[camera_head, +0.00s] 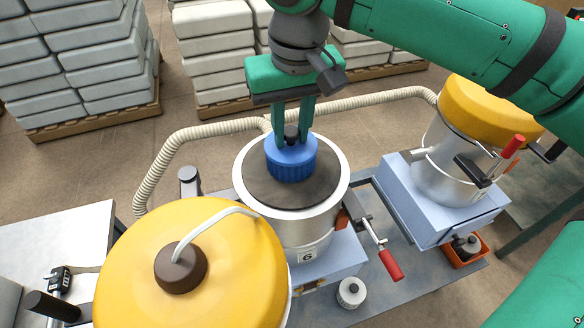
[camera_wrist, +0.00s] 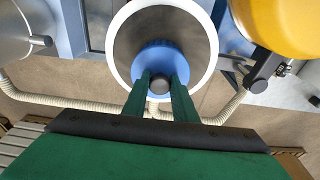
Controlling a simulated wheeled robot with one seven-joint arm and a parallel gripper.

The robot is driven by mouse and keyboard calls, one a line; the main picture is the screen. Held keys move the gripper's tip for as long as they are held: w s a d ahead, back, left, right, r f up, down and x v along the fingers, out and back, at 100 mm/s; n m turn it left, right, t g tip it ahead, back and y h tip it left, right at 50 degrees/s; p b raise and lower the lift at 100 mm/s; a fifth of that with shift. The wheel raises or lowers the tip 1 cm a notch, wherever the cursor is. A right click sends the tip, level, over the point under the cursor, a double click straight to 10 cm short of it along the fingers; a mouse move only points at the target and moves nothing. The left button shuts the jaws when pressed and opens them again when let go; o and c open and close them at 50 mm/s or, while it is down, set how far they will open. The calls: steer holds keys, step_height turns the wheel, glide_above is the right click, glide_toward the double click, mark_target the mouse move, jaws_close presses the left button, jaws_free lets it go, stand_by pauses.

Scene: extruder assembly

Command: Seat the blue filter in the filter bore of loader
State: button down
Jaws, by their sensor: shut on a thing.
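The blue filter (camera_head: 291,160) is a ribbed blue cylinder with a dark knob on top. My gripper (camera_head: 293,138) is shut on that knob from above, with its green fingers on either side. The filter is over the dark round top of the white loader (camera_head: 316,235) marked 6, a little off its middle toward the back. In the wrist view the filter (camera_wrist: 160,55) shows as a blue ring inside the white rim, with my gripper (camera_wrist: 160,88) at its knob. The filter hides what lies under it, so I cannot tell whether it touches the loader or where the bore is.
A yellow lid (camera_head: 225,265) with a brown cap and pale hose stands at front left. Another loader with a yellow lid (camera_head: 485,103) stands at right. A red-handled lever (camera_head: 390,264) juts out beside loader 6. A small white spool-like part (camera_head: 351,292) lies in front.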

mark_target(292, 170)
step_height(292, 170, down, 10)
steer(key=shift+f, duration=0.1)
stand_by(0.4)
steer(key=shift+f, duration=0.1)
steer(key=c, duration=1.5)
jaws_free()
steer(key=shift+o, duration=0.2)
steer(key=r, duration=0.4)
steer(key=s+r, duration=0.1)
steer(key=r, duration=0.7)
steer(key=shift+s+d+r, duration=0.1)
steer(key=shift+s+d, duration=0.1)
steer(key=shift+s, duration=0.2)
